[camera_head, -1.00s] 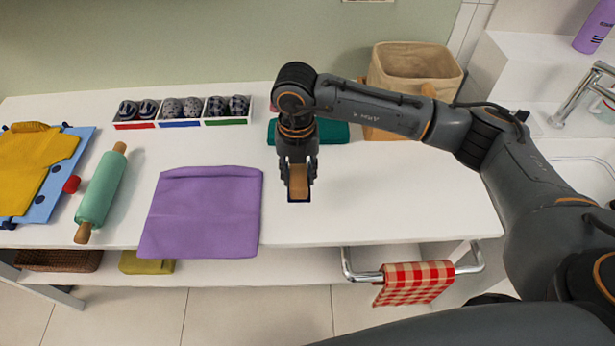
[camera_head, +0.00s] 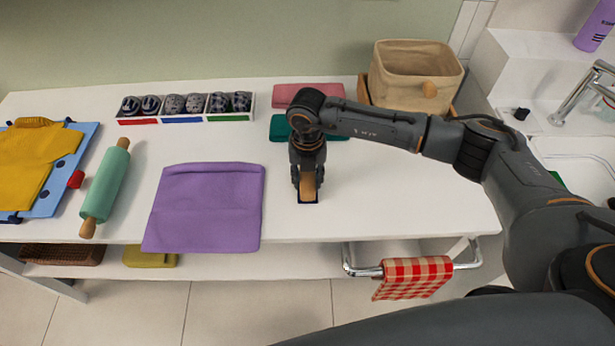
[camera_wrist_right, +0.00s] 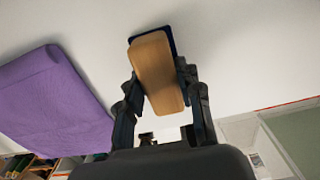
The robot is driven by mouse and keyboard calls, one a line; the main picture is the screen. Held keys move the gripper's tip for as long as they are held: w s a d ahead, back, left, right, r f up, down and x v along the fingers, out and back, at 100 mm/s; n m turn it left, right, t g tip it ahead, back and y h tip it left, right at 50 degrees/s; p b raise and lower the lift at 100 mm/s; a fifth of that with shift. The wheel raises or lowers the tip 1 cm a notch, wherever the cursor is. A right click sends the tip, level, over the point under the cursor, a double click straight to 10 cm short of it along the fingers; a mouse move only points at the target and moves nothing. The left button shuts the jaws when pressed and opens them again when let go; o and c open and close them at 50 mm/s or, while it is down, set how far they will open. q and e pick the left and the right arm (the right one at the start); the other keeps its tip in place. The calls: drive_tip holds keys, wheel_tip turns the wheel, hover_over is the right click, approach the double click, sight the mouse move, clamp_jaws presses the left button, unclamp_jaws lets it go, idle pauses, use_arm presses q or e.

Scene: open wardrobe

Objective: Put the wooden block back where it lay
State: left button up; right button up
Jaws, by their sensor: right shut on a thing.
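The wooden block (camera_head: 307,187) is light brown with a dark blue layer at its underside. My right gripper (camera_head: 307,180) points down at the white tabletop, right of the purple cloth (camera_head: 205,208), and is shut on the block. In the right wrist view, the block (camera_wrist_right: 157,72) sits between the two fingers (camera_wrist_right: 160,88), its dark blue layer showing past its far end. I cannot tell whether its underside touches the table. My left gripper is out of view.
A green folded cloth (camera_head: 280,128) and a pink one (camera_head: 290,92) lie behind the gripper. A beige basket (camera_head: 400,88) stands at the back right. A divided tray (camera_head: 185,119) and a rolling pin (camera_head: 106,185) are left. The white tabletop (camera_head: 390,200) is clear to the right.

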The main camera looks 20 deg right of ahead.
sight(307, 177)
drive_tip(key=o, duration=1)
drive_tip(key=shift+f, duration=0.1)
drive_tip(key=shift+r, duration=0.2)
wheel_tip(307, 177, up, 12)
drive_tip(key=b, duration=0.1)
